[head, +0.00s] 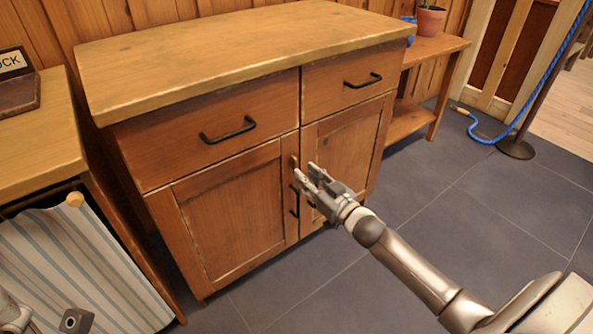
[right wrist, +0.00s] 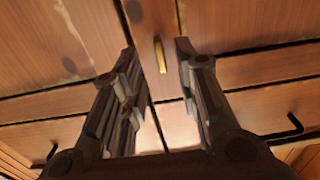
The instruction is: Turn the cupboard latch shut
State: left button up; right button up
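The wooden cupboard (head: 225,210) has two doors below two drawers. Its latch (head: 294,161) is a small brass-coloured bar near the top of the seam between the doors. In the right wrist view the latch (right wrist: 160,55) stands lengthwise along the seam, between my fingertips with gaps on both sides. My right gripper (head: 305,172) is open in front of the doors, close to the latch. In the right wrist view its two fingers (right wrist: 156,48) are spread and hold nothing. My left gripper does not show clearly; only a grey arm part is at the lower left edge.
Black handles are on the drawers (head: 228,131) and doors. A counter with a striped curtain (head: 75,265) stands at left. A low shelf (head: 408,121) with a potted plant (head: 430,20) is at right. The tiled floor (head: 470,210) at right is clear up to a rope post.

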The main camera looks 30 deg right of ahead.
aim_at(296, 167)
jog(key=shift+w+a+b, duration=0.2)
jog(key=shift+w+b, duration=0.2)
jog(key=shift+w, duration=0.95)
jog(key=shift+w+a+b, duration=0.15)
jog(key=shift+w+b, duration=0.2)
jog(key=shift+w, duration=1)
jog(key=shift+c, duration=0.2)
grip_shut()
